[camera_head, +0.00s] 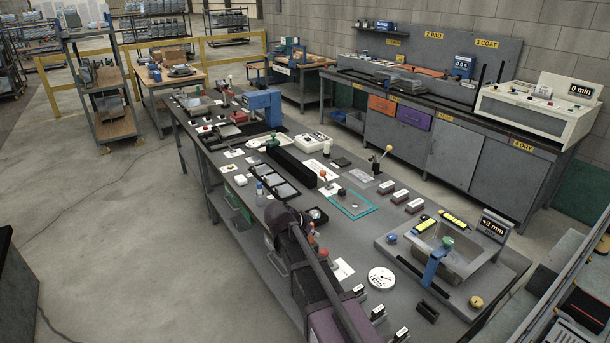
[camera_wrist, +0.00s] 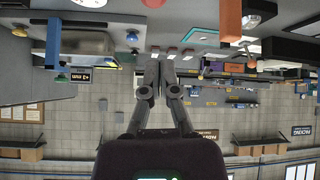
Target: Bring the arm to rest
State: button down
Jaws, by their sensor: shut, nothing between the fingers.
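My gripper (camera_wrist: 163,56) shows in the wrist view with its two dark fingers side by side, their tips close together and nothing held. That view looks upside down, with the bench surface along the top and the block wall below. In the head view my dark arm (camera_head: 318,275) reaches up over the near left edge of the long grey bench (camera_head: 225,165). I cannot make out the fingertips there. The arm hides part of the bench edge and whatever lies behind it.
A sink basin (camera_head: 465,262) with a blue-handled fixture (camera_head: 436,262) is at the bench's right end. A white dial (camera_head: 381,278), a teal frame (camera_head: 350,204) and a bottle (camera_head: 260,194) are near the arm. Open floor (camera_head: 110,240) is to the left.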

jog(key=s+d+f+n+g+y, duration=0.2)
jog(key=s+d, duration=0.4)
jog(key=s, duration=0.4)
jog(key=s+d+f+n+g+y, duration=0.3)
jog(key=s+n, duration=0.4)
jog(key=s, duration=0.3)
jog(key=shift+d+y, duration=0.9)
jog(key=shift+d, duration=0.5)
